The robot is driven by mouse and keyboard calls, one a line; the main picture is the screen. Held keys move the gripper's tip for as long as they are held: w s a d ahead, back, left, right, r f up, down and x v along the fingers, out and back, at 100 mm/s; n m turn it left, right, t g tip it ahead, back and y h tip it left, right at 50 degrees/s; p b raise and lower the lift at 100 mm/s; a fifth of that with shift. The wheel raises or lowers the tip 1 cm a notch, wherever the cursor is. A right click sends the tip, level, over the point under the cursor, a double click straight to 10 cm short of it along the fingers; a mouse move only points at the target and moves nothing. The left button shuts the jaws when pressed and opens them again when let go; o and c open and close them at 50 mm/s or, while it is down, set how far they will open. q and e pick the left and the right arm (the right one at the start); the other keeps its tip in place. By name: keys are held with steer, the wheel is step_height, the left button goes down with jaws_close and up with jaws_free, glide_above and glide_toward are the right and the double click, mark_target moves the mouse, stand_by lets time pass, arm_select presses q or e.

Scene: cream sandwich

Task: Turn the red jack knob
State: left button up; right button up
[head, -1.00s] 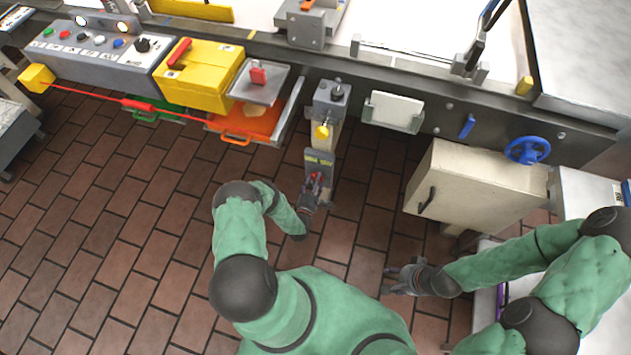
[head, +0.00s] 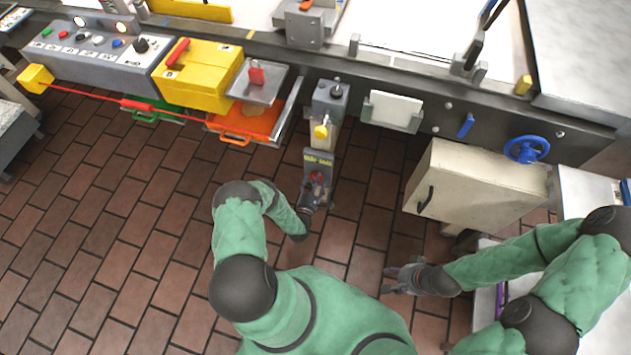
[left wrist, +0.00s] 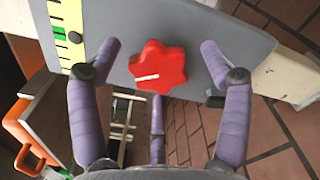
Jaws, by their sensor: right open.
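The red jack knob (left wrist: 160,66) is a lobed knob with a white line on its face, mounted on a grey plate (left wrist: 225,45) with a yellow and green scale. In the left wrist view it sits between the spread purple fingers of my left gripper (left wrist: 160,62). The gripper is open, with gaps on both sides of the knob. In the head view my left gripper (head: 315,186) is at the front of the jack, and the small red knob (head: 317,176) shows among its fingers. My right gripper (head: 396,279) is open and empty over the floor to the right.
A yellow box (head: 200,75) and an orange tray (head: 250,124) are to the left. The tiled floor at left is clear.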

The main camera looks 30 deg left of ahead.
arm_select(q)
steer(key=shift+a, duration=0.1)
steer(key=v, duration=1.2)
stand_by(0.4)
